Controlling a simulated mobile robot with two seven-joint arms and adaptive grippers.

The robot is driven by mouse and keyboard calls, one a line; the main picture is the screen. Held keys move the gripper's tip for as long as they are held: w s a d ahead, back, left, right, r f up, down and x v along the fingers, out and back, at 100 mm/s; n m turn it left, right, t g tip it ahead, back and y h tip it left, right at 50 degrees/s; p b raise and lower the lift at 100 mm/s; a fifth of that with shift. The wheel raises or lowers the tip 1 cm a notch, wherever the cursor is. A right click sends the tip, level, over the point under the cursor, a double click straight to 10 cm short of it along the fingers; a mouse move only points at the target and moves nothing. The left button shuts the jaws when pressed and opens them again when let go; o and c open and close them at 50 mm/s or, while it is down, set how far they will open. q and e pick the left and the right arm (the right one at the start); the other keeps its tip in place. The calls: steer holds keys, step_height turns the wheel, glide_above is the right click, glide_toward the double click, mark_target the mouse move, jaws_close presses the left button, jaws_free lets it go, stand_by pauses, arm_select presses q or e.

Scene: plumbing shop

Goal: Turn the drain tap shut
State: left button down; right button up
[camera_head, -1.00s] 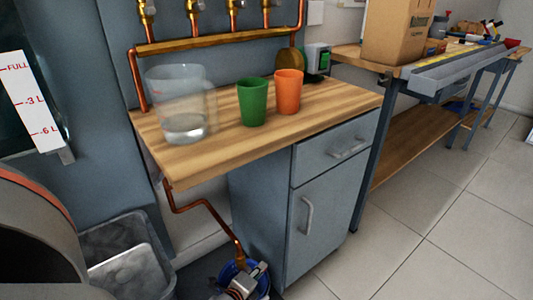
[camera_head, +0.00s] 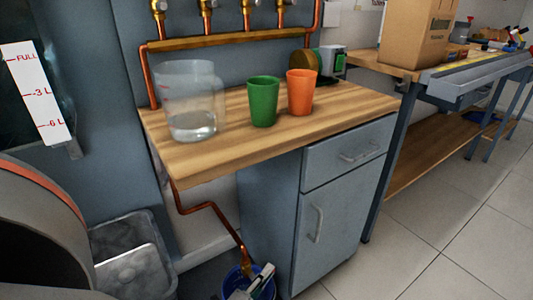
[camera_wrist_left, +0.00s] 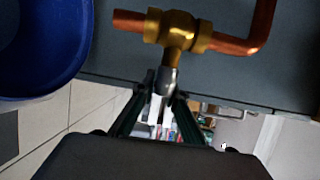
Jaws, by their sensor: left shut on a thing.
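The drain tap (camera_wrist_left: 178,30) is a brass valve body on a copper pipe in the left wrist view, with a short silver handle (camera_wrist_left: 166,80) on its near side. My left gripper (camera_wrist_left: 158,105) is shut on that handle, its two dark fingers closing around the end. In the head view the left gripper (camera_head: 258,283) shows at the bottom edge, below the end of the copper drain pipe (camera_head: 208,208). The tap is small there and partly hidden by the gripper. My right gripper is in neither view.
A blue bucket (camera_head: 230,284) stands under the pipe end; it also shows in the left wrist view (camera_wrist_left: 35,50). A grey cabinet (camera_head: 270,220) stands close on the right. A grey bin (camera_head: 135,270) is on the left. A clear jug (camera_head: 190,105) and two cups stand on the worktop.

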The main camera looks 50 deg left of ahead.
arm_select(q)
steer(key=shift+w+r, duration=0.15)
steer(key=shift+r, duration=0.1)
stand_by(0.3)
steer(key=c, duration=2)
jaws_free()
steer(key=shift+f, duration=0.1)
steer(key=v, duration=1.2)
steer(key=shift+f, duration=0.1)
steer(key=shift+a, duration=0.1)
